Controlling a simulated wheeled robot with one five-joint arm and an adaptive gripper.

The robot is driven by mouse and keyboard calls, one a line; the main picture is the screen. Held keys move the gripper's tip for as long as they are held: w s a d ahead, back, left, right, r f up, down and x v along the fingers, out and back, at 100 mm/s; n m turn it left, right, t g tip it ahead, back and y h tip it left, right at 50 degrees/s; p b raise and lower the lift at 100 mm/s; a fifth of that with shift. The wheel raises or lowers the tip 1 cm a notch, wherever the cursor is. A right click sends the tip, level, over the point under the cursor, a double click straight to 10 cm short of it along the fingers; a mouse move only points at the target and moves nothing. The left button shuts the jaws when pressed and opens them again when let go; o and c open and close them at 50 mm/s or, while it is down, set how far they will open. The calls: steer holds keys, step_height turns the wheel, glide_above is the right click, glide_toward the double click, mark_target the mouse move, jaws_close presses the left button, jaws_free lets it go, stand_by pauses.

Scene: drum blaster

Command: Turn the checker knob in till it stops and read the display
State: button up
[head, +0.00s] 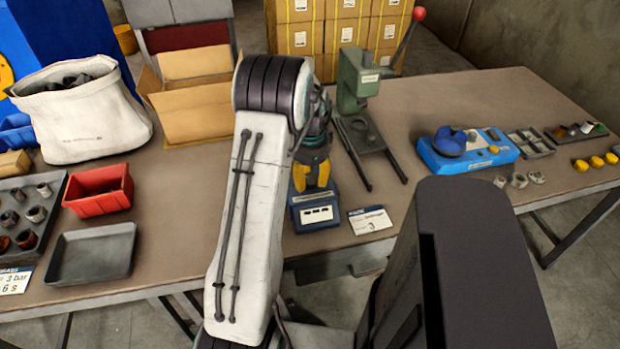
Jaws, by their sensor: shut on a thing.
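The checker (316,213) is a small blue device near the table's front edge in the head view, with a pale display panel on its front face. The writing on the panel is too small to read. My gripper (312,182) points down at the top of the checker, its yellow-and-black fingers closed in over it. It is shut on what appears to be the checker knob, which the fingers hide. My arm covers the area left of the checker. How far the knob is turned cannot be seen.
A green lever press (358,82) stands behind. A blue device (468,150) sits farther right. Left are a red bin (98,190), a grey tray (92,254) and a white sack (82,112).

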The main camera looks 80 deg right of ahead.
mark_target(310, 178)
steer(key=o, duration=1.2)
step_height(310, 178, up, 12)
steer(key=shift+f, duration=0.1)
steer(key=shift+o, duration=0.2)
